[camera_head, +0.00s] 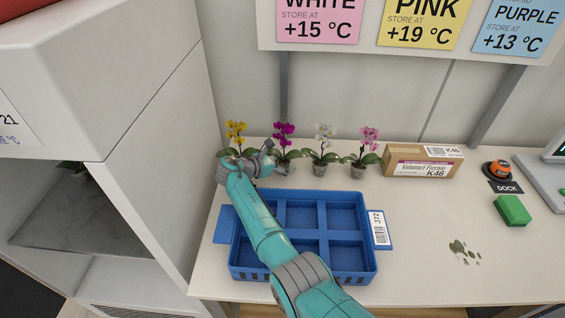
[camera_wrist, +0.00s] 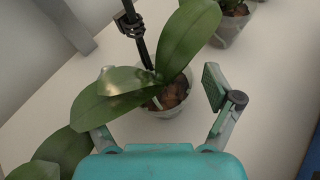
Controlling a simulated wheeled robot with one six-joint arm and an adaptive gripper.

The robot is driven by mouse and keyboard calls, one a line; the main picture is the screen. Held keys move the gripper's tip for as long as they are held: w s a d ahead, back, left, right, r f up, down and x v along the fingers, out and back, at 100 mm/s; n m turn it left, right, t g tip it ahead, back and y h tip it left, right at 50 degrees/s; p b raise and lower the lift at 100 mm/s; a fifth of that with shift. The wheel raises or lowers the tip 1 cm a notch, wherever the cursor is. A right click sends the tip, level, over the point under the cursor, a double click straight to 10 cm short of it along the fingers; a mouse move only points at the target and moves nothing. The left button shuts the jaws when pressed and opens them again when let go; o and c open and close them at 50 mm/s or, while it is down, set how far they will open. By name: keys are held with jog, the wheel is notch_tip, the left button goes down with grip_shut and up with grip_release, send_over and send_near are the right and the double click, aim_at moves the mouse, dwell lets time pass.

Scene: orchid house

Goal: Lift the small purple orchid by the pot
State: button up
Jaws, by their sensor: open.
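The small purple orchid (camera_head: 284,133) stands on the white table in a row of small potted orchids, second from the left. Its clear pot (camera_head: 282,168) is partly behind my gripper. My gripper (camera_head: 267,158) is beside it, on its left. In the wrist view a clear pot (camera_wrist: 174,98) with brown bark and broad green leaves lies ahead between the open jaws (camera_wrist: 160,108). The right finger is apart from the pot. The left finger is largely hidden under a leaf. The flowers are out of the wrist view.
A yellow orchid (camera_head: 236,133) stands close on the left, a white one (camera_head: 325,132) and a pink one (camera_head: 369,136) on the right. A blue divided crate (camera_head: 374,262) lies under my arm. A cardboard box (camera_head: 422,163) and green block (camera_head: 512,210) stand farther right.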

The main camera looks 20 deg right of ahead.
jog(key=c, duration=1.4)
jog(key=shift+r, duration=0.1)
